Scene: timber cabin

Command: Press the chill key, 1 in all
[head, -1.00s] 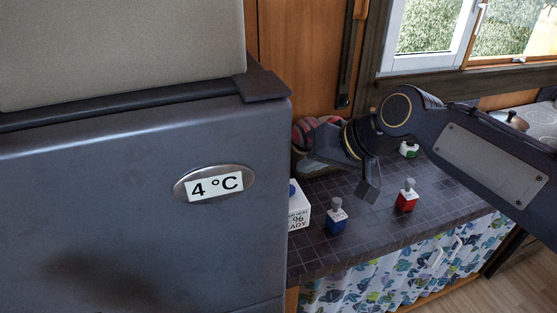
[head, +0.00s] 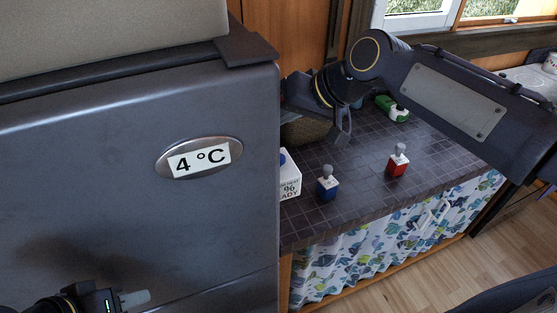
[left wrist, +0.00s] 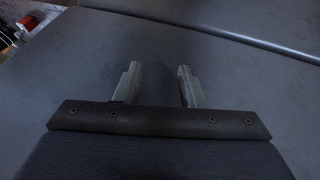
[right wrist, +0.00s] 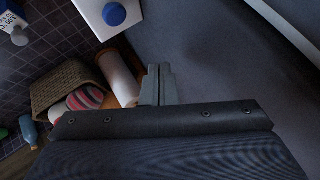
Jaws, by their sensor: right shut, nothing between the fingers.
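A white box (head: 290,184) with a round blue button (head: 283,160) stands on the counter, partly hidden by the fridge (head: 120,210). The box's print is only partly legible, with "96" and "READY"; I see no chill wording. The button shows fully in the right wrist view (right wrist: 115,14). My right gripper (head: 341,140) is shut and empty over the back of the counter; its closed fingers (right wrist: 159,82) point towards the fridge side, below the button in that view. My left gripper (head: 135,300) is low in front of the fridge; its fingers (left wrist: 159,85) are apart and empty.
A blue-based bottle-like item (head: 327,186) and a red one (head: 397,162) stand on the tiled counter (head: 355,195). A wicker basket (right wrist: 60,85) sits by the box. A green and white item (head: 392,108) lies behind. The fridge bears a 4 °C plate (head: 199,158).

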